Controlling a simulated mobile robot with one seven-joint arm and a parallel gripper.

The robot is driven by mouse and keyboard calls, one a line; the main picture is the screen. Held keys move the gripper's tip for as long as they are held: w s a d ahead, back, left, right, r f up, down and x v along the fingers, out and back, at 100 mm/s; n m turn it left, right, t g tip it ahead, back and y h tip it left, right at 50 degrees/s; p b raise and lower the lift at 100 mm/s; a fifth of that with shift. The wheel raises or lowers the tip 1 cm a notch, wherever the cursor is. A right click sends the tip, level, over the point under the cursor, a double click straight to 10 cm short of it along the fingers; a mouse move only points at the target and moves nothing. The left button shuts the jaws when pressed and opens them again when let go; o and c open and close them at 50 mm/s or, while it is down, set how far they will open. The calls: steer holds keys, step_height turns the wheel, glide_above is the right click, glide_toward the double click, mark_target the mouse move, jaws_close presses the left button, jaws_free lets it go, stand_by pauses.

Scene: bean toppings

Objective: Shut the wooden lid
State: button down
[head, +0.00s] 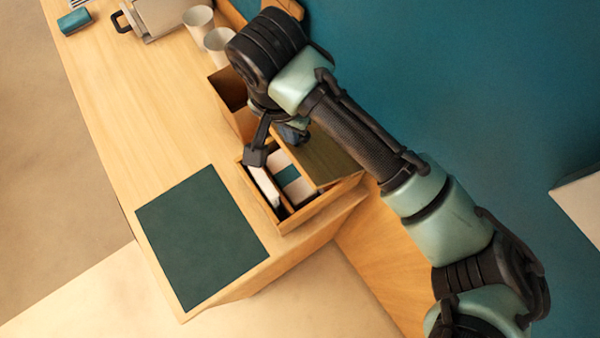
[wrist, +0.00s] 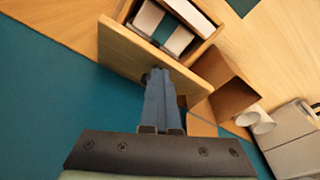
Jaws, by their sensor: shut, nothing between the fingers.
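The wooden box (head: 312,215) stands near the right edge of the counter, with white and teal items inside. Its wooden lid (head: 325,158) is open and raised on the wall side of the box. In the wrist view the lid (wrist: 125,50) stands as a tilted panel, with the box opening (wrist: 207,40) beyond it. My gripper (wrist: 158,74) has its blue fingers together and empty. The fingertips overlap the lid's lower right part in that view; I cannot tell whether they touch it. In the head view my wrist and arm partly hide the fingers and the lid.
An open-topped wooden container (head: 228,88) stands beside the box. Two white cups (head: 218,42) and a grey appliance (head: 155,18) are farther along the counter. A dark green mat (head: 200,238) lies in front of the box. The teal wall (head: 450,70) is behind.

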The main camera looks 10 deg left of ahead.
step_height(320, 180, up, 10)
steer(key=p, duration=0.9)
steer(key=shift+a, duration=0.1)
stand_by(0.5)
